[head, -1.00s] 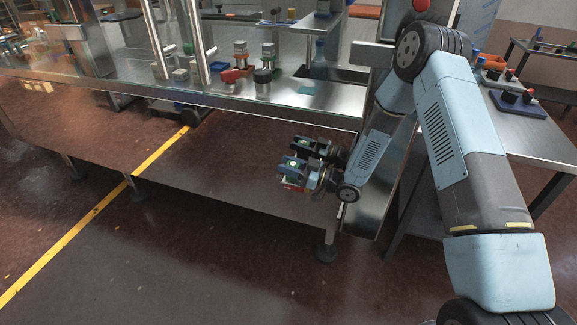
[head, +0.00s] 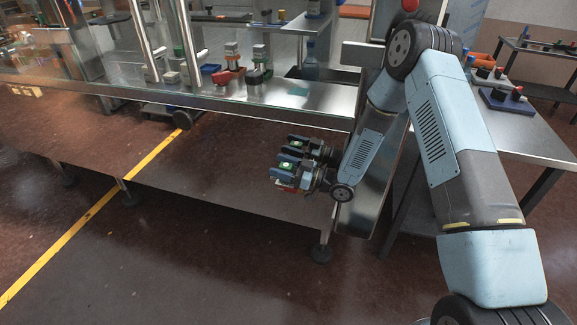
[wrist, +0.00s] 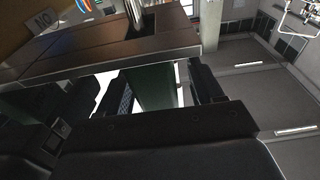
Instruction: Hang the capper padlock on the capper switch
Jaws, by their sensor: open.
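My gripper (head: 281,159) is open in the head view, low in front of the steel machine table and below its top. In the wrist view its two dark fingers stand apart (wrist: 156,88); a dark green surface shows between them, but I cannot tell whether it touches them. A small red patch shows on the gripper's underside in the head view; I cannot tell what it is. I cannot make out with certainty the capper padlock or the capper switch. A red item (head: 228,75) and a dark block (head: 254,82) stand on the machine table among small posts.
The steel machine table (head: 310,97) runs along the back, its legs reaching the floor. A side table (head: 540,140) at right bears a blue tray (head: 506,101) with black and red-topped pieces. Open floor with a yellow line (head: 100,205) lies at left.

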